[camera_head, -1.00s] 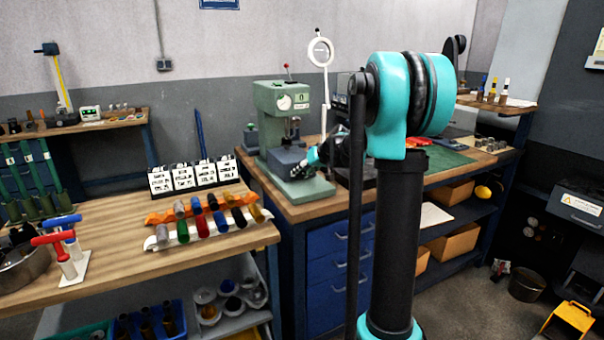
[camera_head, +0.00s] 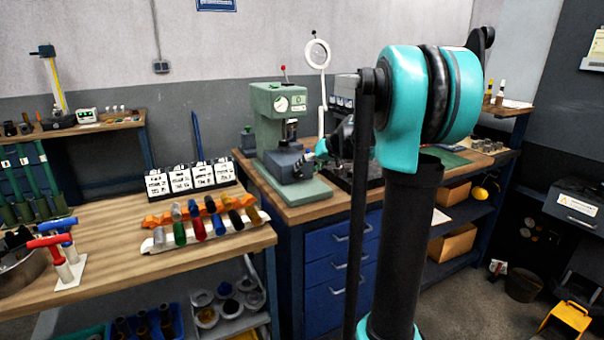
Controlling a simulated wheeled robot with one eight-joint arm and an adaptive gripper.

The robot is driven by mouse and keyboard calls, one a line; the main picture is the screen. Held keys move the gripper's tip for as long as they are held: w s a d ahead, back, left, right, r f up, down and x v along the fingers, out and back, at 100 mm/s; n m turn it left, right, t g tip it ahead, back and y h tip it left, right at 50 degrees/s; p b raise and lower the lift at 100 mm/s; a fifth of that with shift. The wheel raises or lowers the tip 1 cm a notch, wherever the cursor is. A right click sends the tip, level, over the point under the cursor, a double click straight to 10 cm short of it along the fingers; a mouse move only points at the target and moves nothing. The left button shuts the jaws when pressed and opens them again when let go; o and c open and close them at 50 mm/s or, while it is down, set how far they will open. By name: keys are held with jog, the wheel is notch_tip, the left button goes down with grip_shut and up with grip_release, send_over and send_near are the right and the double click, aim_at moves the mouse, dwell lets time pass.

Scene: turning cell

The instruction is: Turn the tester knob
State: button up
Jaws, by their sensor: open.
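The tester (camera_head: 268,115) is a green bench machine with a white dial (camera_head: 281,104), standing upright on the wooden bench beyond my arm. A dark grey-blue block (camera_head: 284,164) sits low at its front, above the green base. I cannot make out clearly which part is the knob. My gripper (camera_head: 306,159) is small and dark at the end of a teal and black wrist, just right of the grey-blue block. It looks very close to the tester, but I cannot tell whether it touches. Its fingers are open and hard to make out.
A magnifier ring lamp (camera_head: 317,54) stands behind the tester. Blue drawers (camera_head: 340,240) are under its bench. The left table (camera_head: 110,255) holds a rack with several coloured cylinders (camera_head: 205,220), white-labelled boxes (camera_head: 192,179) and red and blue T-handles (camera_head: 58,240). Floor shows at the right.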

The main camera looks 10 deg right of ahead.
jog(key=shift+v, duration=2.8)
jog(key=n+h, duration=0.1)
jog(key=h, duration=0.1)
send_near(298, 174)
jog(key=shift+t, duration=0.4)
jog(key=x, duration=0.9)
jog(key=shift+s+f, duration=0.15)
jog(key=shift+f, duration=0.25)
jog(key=shift+c, duration=0.2)
